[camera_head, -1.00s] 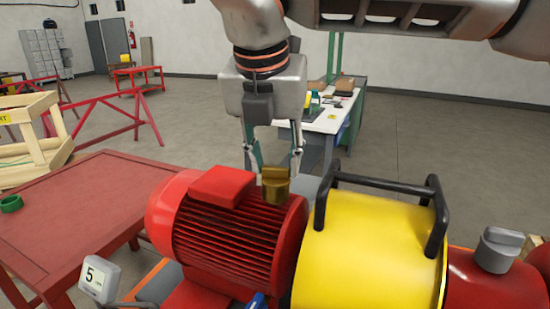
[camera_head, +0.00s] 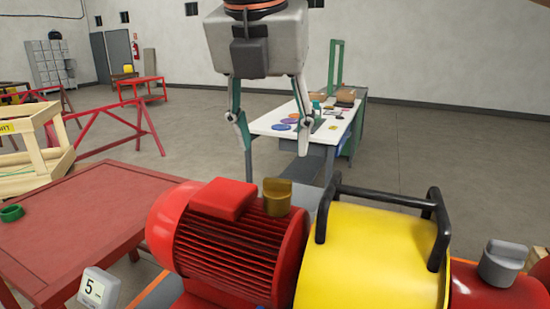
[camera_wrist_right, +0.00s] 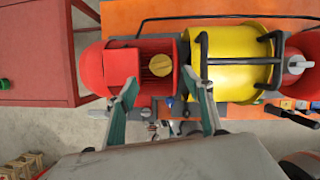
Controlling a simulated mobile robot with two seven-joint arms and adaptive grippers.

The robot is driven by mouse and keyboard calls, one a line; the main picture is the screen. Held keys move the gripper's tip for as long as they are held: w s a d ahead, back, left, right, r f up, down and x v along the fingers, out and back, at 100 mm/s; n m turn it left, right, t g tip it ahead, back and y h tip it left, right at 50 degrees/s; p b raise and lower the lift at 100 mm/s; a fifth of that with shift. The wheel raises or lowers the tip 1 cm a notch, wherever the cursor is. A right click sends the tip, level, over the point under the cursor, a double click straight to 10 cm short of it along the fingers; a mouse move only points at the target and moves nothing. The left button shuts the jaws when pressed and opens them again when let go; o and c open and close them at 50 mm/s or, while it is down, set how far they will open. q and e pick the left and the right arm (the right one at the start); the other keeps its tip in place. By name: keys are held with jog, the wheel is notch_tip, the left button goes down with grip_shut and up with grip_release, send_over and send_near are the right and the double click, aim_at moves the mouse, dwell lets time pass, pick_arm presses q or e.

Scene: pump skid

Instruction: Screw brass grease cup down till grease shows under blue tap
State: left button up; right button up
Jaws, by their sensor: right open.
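The brass grease cup (camera_head: 277,194) stands upright on top of the red ribbed motor (camera_head: 240,248), beside its red box. It also shows from above in the right wrist view (camera_wrist_right: 160,65), its grip bar lying across the picture. My right gripper (camera_head: 275,151) hangs above the cup with its fingers spread and nothing between them. In the right wrist view its fingertips (camera_wrist_right: 160,76) lie either side of the cup's line of sight, clear of it. A small blue part, perhaps the blue tap (camera_wrist_right: 170,101), shows below the motor there. No grease can be made out. My left gripper is out of view.
A yellow guard (camera_head: 370,255) with a black handle (camera_head: 438,230) stands right of the cup. A grey knob (camera_head: 503,262) sits farther right. A gauge reading 5 (camera_head: 97,288) is at front left. A red table (camera_head: 75,225) lies left, with a green ring (camera_head: 12,213).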

jog(key=shift+v, duration=2.05)
